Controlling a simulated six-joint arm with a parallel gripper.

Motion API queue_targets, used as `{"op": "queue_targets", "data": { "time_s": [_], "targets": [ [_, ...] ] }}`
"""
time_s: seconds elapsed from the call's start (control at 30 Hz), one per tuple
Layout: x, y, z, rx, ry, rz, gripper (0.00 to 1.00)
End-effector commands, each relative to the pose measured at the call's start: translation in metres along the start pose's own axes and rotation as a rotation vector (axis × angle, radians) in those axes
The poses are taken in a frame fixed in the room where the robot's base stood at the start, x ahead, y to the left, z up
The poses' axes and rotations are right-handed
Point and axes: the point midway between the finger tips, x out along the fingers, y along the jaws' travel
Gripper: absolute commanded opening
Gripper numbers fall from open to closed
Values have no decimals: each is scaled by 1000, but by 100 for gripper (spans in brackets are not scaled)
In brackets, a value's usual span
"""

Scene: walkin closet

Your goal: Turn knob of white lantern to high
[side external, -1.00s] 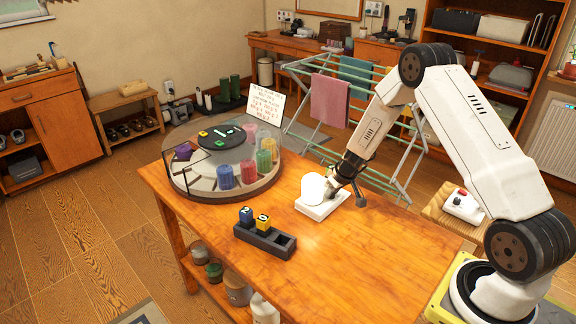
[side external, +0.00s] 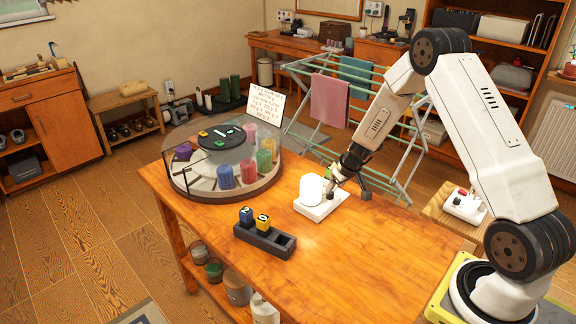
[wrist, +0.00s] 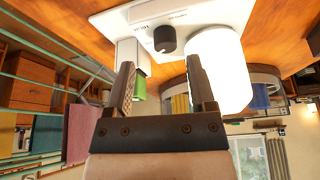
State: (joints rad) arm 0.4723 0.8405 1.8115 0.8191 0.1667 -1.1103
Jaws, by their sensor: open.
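The white lantern (side external: 312,189) stands upright on the table, a glowing white cylinder on a flat white base (side external: 328,207). In the wrist view the lantern shade (wrist: 222,70) is at the right, partly covered by one finger. In the side view my gripper (side external: 348,191) is close to the lantern's right side; the knob is not clear there.
A round glass-walled case (side external: 180,186) with coloured cylinders stands left on the table (side external: 345,260). A dark block holder (side external: 280,246) with blue and yellow blocks is in front. A drying rack (side external: 405,165) with towels stands behind. The table's front right is clear.

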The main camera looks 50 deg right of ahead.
Motion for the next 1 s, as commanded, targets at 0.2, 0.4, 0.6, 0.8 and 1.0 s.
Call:
{"op": "queue_targets", "data": {
  "time_s": [0.2, 0.4, 0.6, 0.8, 1.0],
  "targets": [
    [-24, 0, -1, -1, 3, 2, 71],
    [-38, 0, 0, 1, 1, 1, 71],
    [-43, 0, 0, 0, 0, 0, 71],
    [-43, 0, 0, 0, 0, 1, 71],
    [-42, 0, -1, -16, -2, -5, 71]
  ]
}}
